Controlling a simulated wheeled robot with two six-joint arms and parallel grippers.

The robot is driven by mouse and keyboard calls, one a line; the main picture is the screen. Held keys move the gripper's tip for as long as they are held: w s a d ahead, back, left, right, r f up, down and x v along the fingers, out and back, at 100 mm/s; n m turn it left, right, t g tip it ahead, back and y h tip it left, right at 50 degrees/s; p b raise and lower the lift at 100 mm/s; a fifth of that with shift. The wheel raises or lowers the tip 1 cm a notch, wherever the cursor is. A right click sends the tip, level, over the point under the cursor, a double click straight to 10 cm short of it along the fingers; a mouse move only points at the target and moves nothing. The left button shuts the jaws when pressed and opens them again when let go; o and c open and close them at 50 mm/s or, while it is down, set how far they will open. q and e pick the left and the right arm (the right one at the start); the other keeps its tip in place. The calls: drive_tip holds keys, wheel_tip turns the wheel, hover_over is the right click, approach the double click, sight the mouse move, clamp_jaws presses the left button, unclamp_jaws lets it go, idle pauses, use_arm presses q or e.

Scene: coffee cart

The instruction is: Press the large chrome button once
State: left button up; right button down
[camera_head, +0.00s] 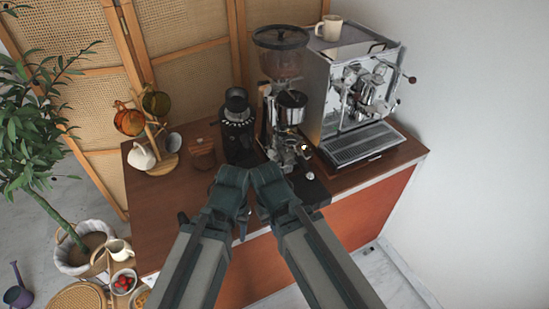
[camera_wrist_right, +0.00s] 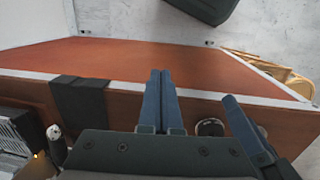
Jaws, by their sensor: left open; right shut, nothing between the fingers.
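I cannot single out the large chrome button with certainty. The silver espresso machine (camera_head: 345,85) has several small chrome knobs on its front, and the grinder (camera_head: 281,62) beside it also has chrome parts. In the right wrist view a dark round thing with a pale rim (camera_wrist_right: 210,127) shows on the counter near my fingers; I cannot tell what it is. My left gripper (camera_head: 212,222) is open, low over the counter's front, partly hidden by its own wrist. My right gripper (camera_wrist_right: 157,76) is shut and empty, above the counter near its front edge.
A black mat (camera_head: 312,192) lies over the front edge, with a small pale-topped object (camera_head: 310,176) on it. A black device (camera_head: 238,135), wooden mug stand (camera_head: 160,132) and white cup (camera_head: 143,155) stand left. Another cup (camera_head: 330,27) tops the machine. The counter's left front (camera_head: 150,215) is clear.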

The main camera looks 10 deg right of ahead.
idle(0.6)
wheel_tip(320, 180, up, 9)
drive_tip(key=m+t+y+p, duration=0.3)
drive_tip(key=m+t+y, duration=0.2)
drive_tip(key=m+t, duration=0.35)
hover_over(276, 161)
drive_tip(key=shift+r+n, duration=0.1)
drive_tip(key=shift+n, duration=0.25)
drive_tip(key=shift+b, duration=0.3)
wheel_tip(276, 161, down, 9)
drive_tip(key=b, duration=0.8)
drive_tip(key=shift+b, duration=0.35)
drive_tip(key=shift+f+b, duration=0.35)
drive_tip(key=shift+b, duration=0.05)
